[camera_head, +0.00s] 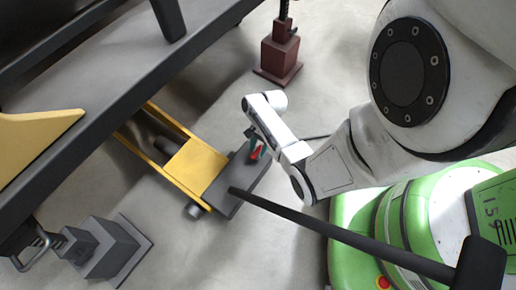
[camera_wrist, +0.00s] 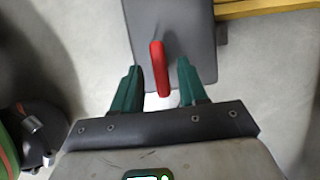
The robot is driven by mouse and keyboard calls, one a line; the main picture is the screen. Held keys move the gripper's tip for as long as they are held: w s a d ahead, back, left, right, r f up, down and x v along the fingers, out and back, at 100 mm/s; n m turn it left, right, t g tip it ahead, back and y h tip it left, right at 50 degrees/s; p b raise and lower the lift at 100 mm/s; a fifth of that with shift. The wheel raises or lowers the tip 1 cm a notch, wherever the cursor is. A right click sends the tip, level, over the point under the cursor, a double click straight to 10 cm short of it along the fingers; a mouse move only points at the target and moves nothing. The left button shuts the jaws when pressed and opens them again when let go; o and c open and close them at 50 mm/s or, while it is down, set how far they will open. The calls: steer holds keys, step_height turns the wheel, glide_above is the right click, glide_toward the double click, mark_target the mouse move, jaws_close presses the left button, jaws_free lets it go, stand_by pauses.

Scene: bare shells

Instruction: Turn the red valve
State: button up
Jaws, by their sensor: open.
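The red valve (camera_wrist: 157,62) is a narrow red handle on a dark grey plate (camera_wrist: 196,30) in the wrist view. It shows as a small red patch in the head view (camera_head: 257,153), on the dark end of a yellow floor jack (camera_head: 200,163). My gripper (camera_wrist: 159,82) is open, its two green fingers on either side of the valve with a gap on both sides. In the head view my gripper (camera_head: 252,144) is just over the plate and partly covers the valve. Whether the fingers reach down around the handle is hard to tell.
A long black bar (camera_head: 330,232) runs from the jack's dark end to the lower right. A dark red stand (camera_head: 279,55) is at the top, and a grey stand (camera_head: 108,248) is at lower left. A large black frame (camera_head: 100,75) overhangs the upper left.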

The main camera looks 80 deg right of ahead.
steer(key=shift+a+f, duration=0.15)
steer(key=shift+f, duration=0.2)
jaws_close()
